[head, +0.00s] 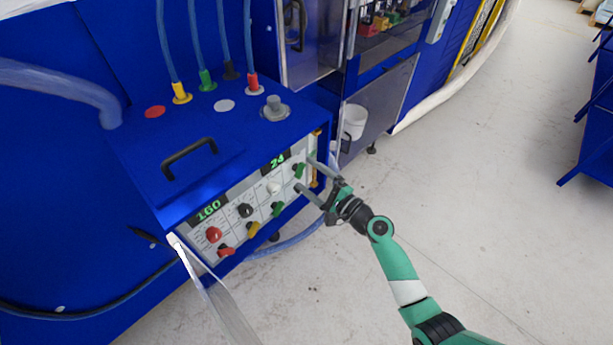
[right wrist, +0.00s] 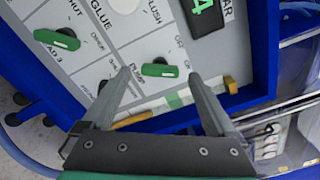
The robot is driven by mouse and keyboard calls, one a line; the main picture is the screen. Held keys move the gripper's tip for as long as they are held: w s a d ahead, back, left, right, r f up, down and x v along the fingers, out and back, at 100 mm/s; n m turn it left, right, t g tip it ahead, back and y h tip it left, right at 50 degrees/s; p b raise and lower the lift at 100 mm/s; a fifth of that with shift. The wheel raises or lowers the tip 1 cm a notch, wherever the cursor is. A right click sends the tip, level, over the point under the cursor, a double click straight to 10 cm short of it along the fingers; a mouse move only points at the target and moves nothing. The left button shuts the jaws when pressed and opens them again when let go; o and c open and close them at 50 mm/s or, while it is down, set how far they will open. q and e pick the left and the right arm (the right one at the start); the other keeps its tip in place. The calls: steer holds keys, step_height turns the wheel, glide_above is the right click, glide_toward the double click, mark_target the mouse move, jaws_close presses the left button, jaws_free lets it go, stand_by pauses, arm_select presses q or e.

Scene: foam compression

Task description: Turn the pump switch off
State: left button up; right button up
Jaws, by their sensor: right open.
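The control panel (head: 232,217) on the front of the blue machine carries knobs and switches. A green switch (right wrist: 159,70) with small lettering around it sits near the panel's right edge; I cannot read clearly whether it says pump. My right gripper (right wrist: 163,78) is open, with a fingertip on each side of this green switch and nothing held. I cannot tell whether the fingers touch it. In the head view the right gripper (head: 304,175) reaches the panel's right end. Another green switch (right wrist: 57,39) lies to the left in the wrist view. My left gripper is not in view.
A red knob (head: 213,234), a black knob (head: 245,210) and a yellow switch (head: 254,229) are further left on the panel. A dark display (right wrist: 208,12) sits above the switch. A blue hose (head: 290,243) runs below the panel. The floor (head: 480,180) to the right is clear.

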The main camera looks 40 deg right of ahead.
steer(key=shift+w, duration=0.55)
steer(key=c, duration=1.4)
steer(key=shift+o, duration=0.2)
